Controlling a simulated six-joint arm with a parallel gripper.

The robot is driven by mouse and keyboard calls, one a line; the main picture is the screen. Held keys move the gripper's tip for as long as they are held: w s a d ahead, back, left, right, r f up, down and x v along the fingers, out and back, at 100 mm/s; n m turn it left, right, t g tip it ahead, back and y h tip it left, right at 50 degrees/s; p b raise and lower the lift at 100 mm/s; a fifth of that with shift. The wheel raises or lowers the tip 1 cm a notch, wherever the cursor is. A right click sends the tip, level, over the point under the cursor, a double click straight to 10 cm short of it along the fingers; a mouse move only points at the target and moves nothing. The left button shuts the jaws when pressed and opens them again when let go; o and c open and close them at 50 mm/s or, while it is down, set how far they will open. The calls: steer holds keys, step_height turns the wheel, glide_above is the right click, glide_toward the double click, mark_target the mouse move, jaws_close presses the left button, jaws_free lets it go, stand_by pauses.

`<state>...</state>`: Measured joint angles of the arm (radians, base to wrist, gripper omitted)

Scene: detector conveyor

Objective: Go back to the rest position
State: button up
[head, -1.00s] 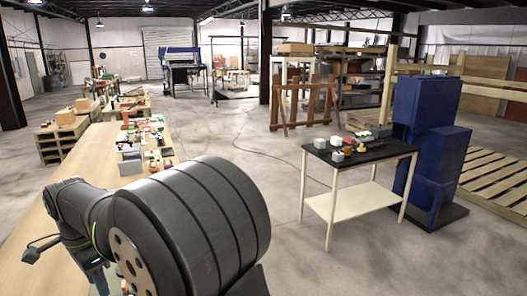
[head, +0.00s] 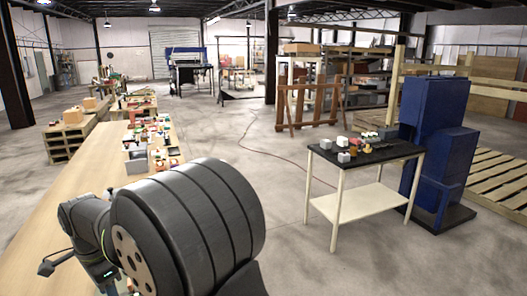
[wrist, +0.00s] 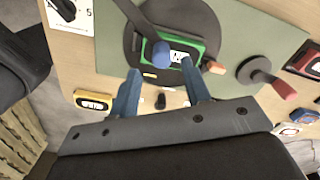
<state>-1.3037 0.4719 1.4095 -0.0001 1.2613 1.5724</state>
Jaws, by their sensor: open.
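My gripper (wrist: 160,92) shows in the wrist view with its two blue-grey fingers apart and nothing between them. Beyond the fingertips is a dark round plate (wrist: 140,45) on a green-grey mat (wrist: 255,28). A green-framed device (wrist: 197,50) with a white display lies on the plate. A dark lever with a blue ball knob (wrist: 161,55) reaches over it.
In the wrist view, a crank with a red handle (wrist: 283,88) is at right and a yellow device (wrist: 93,100) at left. In the head view, a wooden bench (head: 50,225) holds several items. A black-topped cart (head: 375,155) stands right, beside blue boxes (head: 432,110).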

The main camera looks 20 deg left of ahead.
step_height(320, 180, down, 5)
steer(key=shift+f, duration=0.1)
steer(key=shift+a+f, duration=0.15)
steer(key=shift+a, duration=0.05)
steer(key=shift+s+a+n, duration=0.1)
steer(key=shift+a+n, duration=0.4)
steer(key=shift+n, duration=0.2)
steer(key=o, duration=1.2)
steer(key=shift+o, duration=0.2)
steer(key=s+d+r+n, duration=0.1)
steer(key=s+r+n, duration=0.3)
steer(key=r, duration=0.5)
steer(key=s+d+r+n, duration=0.1)
steer(key=r+n, duration=0.5)
steer(key=r, duration=0.2)
step_height(320, 180, down, 10)
steer(key=shift+r+n, duration=0.2)
steer(key=shift+n, duration=0.1)
